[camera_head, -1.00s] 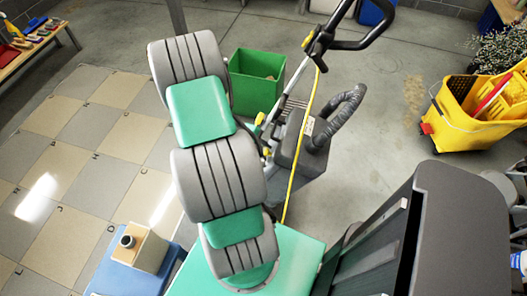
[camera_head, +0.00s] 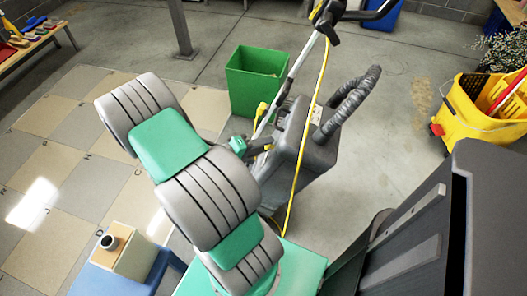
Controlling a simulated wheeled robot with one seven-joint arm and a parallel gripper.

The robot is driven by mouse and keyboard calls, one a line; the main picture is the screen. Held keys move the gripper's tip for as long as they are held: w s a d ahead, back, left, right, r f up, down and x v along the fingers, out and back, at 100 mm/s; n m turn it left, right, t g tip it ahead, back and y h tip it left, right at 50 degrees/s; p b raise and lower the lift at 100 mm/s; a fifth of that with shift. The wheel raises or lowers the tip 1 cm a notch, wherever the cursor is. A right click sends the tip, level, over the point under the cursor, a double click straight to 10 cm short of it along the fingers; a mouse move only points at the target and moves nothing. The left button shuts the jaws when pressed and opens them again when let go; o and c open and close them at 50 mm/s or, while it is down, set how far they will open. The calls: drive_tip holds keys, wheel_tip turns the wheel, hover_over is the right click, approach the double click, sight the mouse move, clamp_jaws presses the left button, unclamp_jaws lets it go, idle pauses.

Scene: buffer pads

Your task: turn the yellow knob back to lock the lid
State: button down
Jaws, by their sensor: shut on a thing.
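The floor machine (camera_head: 303,155) is a dark grey body with a ribbed hose, a long handle and a yellow cord, standing right of my arm. A small yellow part, seemingly the yellow knob (camera_head: 268,147), shows on its left side. My gripper (camera_head: 257,146) is at this part, its small teal end piece showing past my arm. It looks shut on the knob, but the fingertips are small and partly hidden. Another yellow part (camera_head: 262,109) is just above, by the handle. I cannot make out the lid's edges or the knob's angle.
A green bin (camera_head: 256,82) stands behind the machine. A yellow mop bucket (camera_head: 480,112) is at right. A blue stool (camera_head: 150,270) with a tan box (camera_head: 122,253) is at lower left. A post (camera_head: 180,28) rises at the back. Open floor lies between machine and bucket.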

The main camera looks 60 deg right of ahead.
drive_tip(key=shift+f+m+g+h+b, duration=0.35)
drive_tip(key=shift+m+g+b, duration=0.35)
drive_tip(key=shift+b, duration=0.45)
drive_tip(key=shift+r, duration=0.2)
drive_tip(key=c, duration=1.1)
unclamp_jaws()
drive_tip(key=v, duration=0.7)
drive_tip(key=shift+w+a+p, duration=0.15)
drive_tip(key=shift+a+p, duration=0.25)
